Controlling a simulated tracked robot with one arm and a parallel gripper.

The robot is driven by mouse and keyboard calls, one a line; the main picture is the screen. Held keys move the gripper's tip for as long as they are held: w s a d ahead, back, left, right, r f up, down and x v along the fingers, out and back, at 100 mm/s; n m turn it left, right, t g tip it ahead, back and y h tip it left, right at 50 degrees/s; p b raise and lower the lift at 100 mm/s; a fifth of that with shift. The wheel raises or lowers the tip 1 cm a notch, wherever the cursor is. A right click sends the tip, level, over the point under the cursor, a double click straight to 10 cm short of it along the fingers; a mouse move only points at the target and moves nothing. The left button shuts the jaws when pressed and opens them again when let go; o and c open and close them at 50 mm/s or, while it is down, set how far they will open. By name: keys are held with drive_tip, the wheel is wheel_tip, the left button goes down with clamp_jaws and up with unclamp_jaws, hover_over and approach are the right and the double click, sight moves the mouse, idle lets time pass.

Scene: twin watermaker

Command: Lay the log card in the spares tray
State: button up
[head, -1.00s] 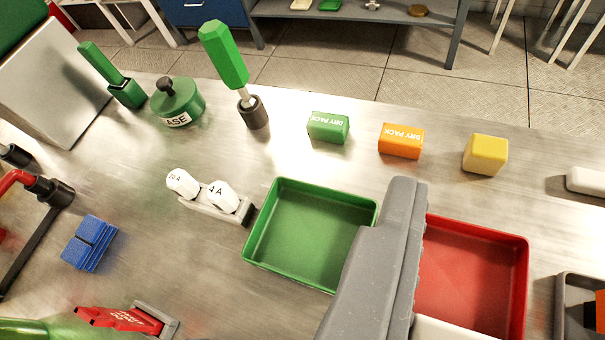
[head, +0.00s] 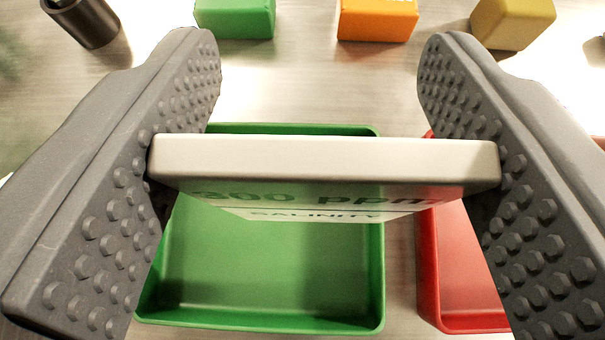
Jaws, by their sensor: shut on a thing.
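My gripper (head: 325,160) is shut on the log card (head: 325,160), a white slab printed "300 ppm" and "SALINITY" on its underside. The two dark, studded fingers press on its left and right ends. The card is held level above a green tray (head: 260,326), covering part of its far half. The green tray looks empty where it shows. A red tray (head: 470,325) stands to its right, partly hidden behind the right finger. No label shows which one is the spares tray.
Behind the trays on the metal bench stand a green block (head: 235,18), an orange block (head: 377,20) and a yellow block (head: 512,22). A dark cylindrical socket (head: 85,20) is at the far left. A narrow strip of bench separates the trays.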

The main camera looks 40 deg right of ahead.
sight(326, 216)
wheel_tip(326, 216, down, 5)
drive_tip(key=shift+s+f+b, duration=0.1)
drive_tip(key=shift+s+b, duration=0.05)
drive_tip(key=shift+b, duration=0.4)
drive_tip(key=o, duration=1)
drive_tip(key=shift+c, duration=0.2)
drive_tip(key=shift+d, duration=0.1)
drive_tip(key=shift+s+a+r, duration=0.2)
drive_tip(key=shift+a+r, duration=0.05)
drive_tip(key=shift+r, duration=0.15)
drive_tip(key=p+v, duration=0.1)
drive_tip(key=v, duration=1)
drive_tip(key=shift+a, duration=0.15)
drive_tip(key=shift+s, duration=0.15)
